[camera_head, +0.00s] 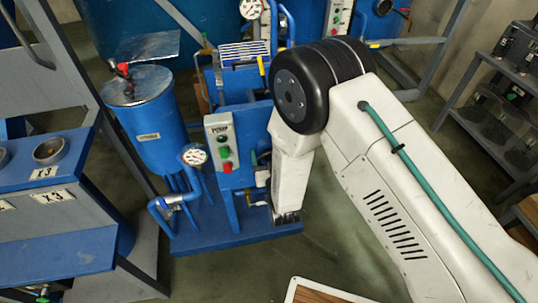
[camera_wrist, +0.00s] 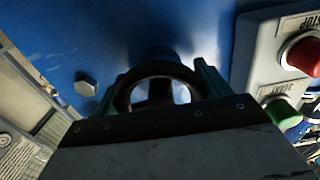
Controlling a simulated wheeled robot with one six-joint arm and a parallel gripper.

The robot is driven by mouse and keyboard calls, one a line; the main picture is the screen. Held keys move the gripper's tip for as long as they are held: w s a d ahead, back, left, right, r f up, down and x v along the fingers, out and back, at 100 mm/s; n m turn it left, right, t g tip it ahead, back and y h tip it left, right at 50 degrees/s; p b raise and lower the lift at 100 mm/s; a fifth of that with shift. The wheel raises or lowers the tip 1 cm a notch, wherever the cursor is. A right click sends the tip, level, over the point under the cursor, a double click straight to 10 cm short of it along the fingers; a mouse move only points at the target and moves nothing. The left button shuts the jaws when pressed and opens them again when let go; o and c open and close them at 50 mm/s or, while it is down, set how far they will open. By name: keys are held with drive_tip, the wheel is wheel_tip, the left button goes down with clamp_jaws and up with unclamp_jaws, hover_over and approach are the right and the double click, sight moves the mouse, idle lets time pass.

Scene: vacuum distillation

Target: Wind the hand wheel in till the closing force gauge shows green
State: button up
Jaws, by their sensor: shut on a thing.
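The hand wheel (camera_wrist: 166,69) is a dark ring with spokes, in front of a blue panel in the wrist view. My gripper (camera_wrist: 160,88) has green fingers on both sides of the wheel and is shut on it. The wheel's lower part is hidden behind the gripper body. In the head view my arm hides the wheel. A round white gauge (camera_head: 195,156) with red marks stands on the blue pump frame, and another gauge (camera_head: 251,8) is at the top. I cannot tell which one shows closing force, and neither reading is legible.
A red STOP button (camera_wrist: 303,55) and a green START button (camera_wrist: 280,114) sit close right of my gripper. A grey pump switch box (camera_head: 221,140), a blue drum (camera_head: 150,125) and a blue-grey bench (camera_head: 60,220) stand left of my arm. Shelves (camera_head: 510,100) stand right.

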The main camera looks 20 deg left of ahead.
drive_tip(key=m, duration=0.3)
drive_tip(key=shift+m, duration=2.1)
drive_tip(key=o, duration=1)
drive_tip(key=shift+d, duration=0.1)
drive_tip(key=shift+v, duration=3.85)
drive_tip(key=shift+s, duration=0.1)
